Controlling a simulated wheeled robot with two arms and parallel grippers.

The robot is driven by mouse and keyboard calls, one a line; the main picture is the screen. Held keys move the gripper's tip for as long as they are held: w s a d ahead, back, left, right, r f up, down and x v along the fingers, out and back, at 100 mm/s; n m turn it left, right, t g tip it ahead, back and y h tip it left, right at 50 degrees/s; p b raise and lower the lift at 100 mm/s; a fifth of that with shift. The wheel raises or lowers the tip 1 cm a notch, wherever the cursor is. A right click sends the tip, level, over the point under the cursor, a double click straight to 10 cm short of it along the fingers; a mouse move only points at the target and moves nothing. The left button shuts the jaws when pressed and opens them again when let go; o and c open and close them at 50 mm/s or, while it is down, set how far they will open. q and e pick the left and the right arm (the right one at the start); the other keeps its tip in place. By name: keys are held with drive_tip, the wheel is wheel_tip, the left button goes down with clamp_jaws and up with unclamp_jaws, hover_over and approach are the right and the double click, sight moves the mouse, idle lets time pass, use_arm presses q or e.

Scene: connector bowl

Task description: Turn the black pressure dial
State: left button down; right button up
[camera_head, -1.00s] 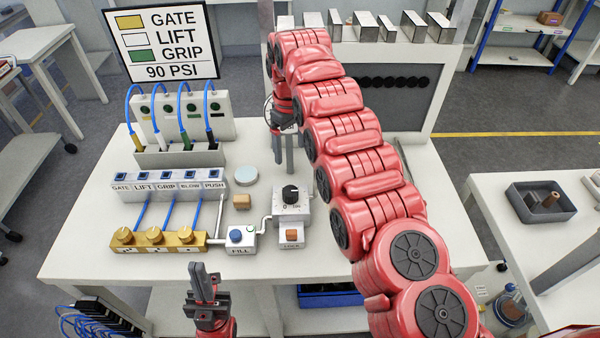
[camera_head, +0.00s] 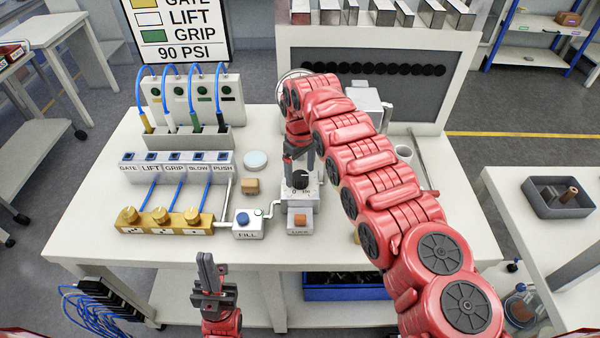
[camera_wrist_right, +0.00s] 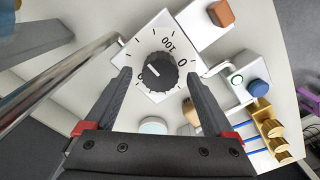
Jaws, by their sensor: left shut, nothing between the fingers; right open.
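The black pressure dial (camera_head: 300,179) sits on a white box with a printed scale on the table. In the right wrist view the dial (camera_wrist_right: 160,72) shows a white pointer line, and the scale with "100" and "0" is around it. My right gripper (camera_head: 301,160) points down above the dial. Its fingers (camera_wrist_right: 158,78) are open, one on each side of the dial in the wrist view; I cannot tell how far above it they are. My left gripper (camera_head: 207,265) is shut and empty in front of the table's front edge.
A FILL box (camera_head: 250,228) with a blue button and a LOCK box (camera_head: 300,222) with an orange button stand close to the dial. Brass knobs (camera_head: 161,215) are at the left. A wooden block (camera_head: 250,186) and pale disc (camera_head: 256,160) lie nearby.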

drive_tip(key=shift+f, duration=1)
drive_tip(key=shift+c, duration=0.3)
drive_tip(key=c, duration=1.3)
drive_tip(key=shift+m, duration=0.3)
drive_tip(key=m+b, duration=0.1)
drive_tip(key=m, duration=0.1)
drive_tip(key=shift+m, duration=0.4)
drive_tip(key=shift+m+b, duration=0.5)
drive_tip(key=shift+m, duration=0.7)
